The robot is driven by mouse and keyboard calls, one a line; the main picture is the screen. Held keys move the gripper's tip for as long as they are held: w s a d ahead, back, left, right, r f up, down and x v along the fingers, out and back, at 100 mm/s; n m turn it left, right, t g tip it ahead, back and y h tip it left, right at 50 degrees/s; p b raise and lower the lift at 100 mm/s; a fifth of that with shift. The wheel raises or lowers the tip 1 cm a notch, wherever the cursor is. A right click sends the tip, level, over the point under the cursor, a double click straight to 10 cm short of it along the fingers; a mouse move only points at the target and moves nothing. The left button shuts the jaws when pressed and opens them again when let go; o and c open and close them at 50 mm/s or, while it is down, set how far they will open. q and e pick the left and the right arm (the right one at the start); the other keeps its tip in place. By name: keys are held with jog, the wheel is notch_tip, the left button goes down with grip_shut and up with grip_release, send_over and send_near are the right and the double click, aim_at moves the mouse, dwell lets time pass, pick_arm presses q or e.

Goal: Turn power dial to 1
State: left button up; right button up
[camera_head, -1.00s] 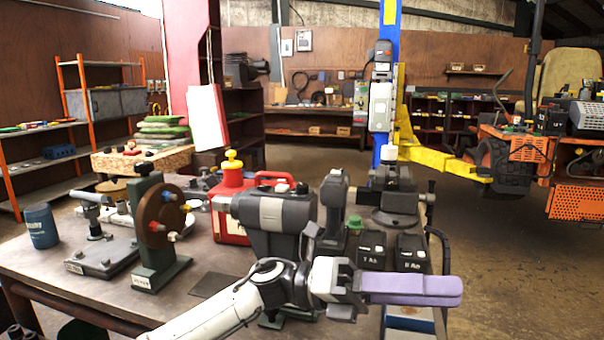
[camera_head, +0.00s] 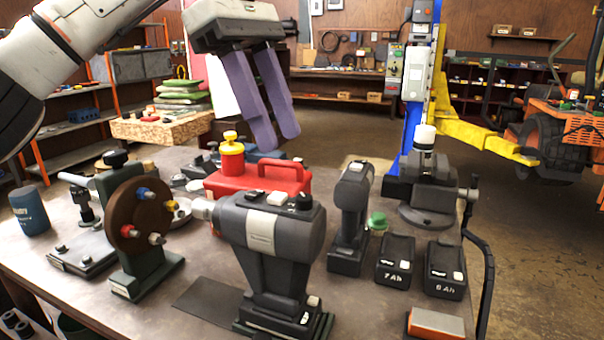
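My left gripper (camera_head: 278,138) hangs from the upper left above the workbench, its two purple fingers pointing down with a narrow gap between them. It is empty, and its tips appear over the area behind the red case. No dial can be made out clearly. A control box (camera_head: 393,68) with small controls and a white box (camera_head: 417,72) are mounted on the blue post (camera_head: 410,130) in the background. A large grey-black power tool (camera_head: 265,235) with small buttons on top stands upright at the bench front. My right gripper is not in view.
An orange mower (camera_head: 570,125) stands at right. Open floor lies between.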

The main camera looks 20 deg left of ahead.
aim_at(303, 196)
pick_arm(q)
jog(key=x, duration=0.8)
jog(key=shift+f+b, duration=0.15)
jog(key=shift+b, duration=0.2)
jog(key=shift+d, duration=0.1)
grip_shut()
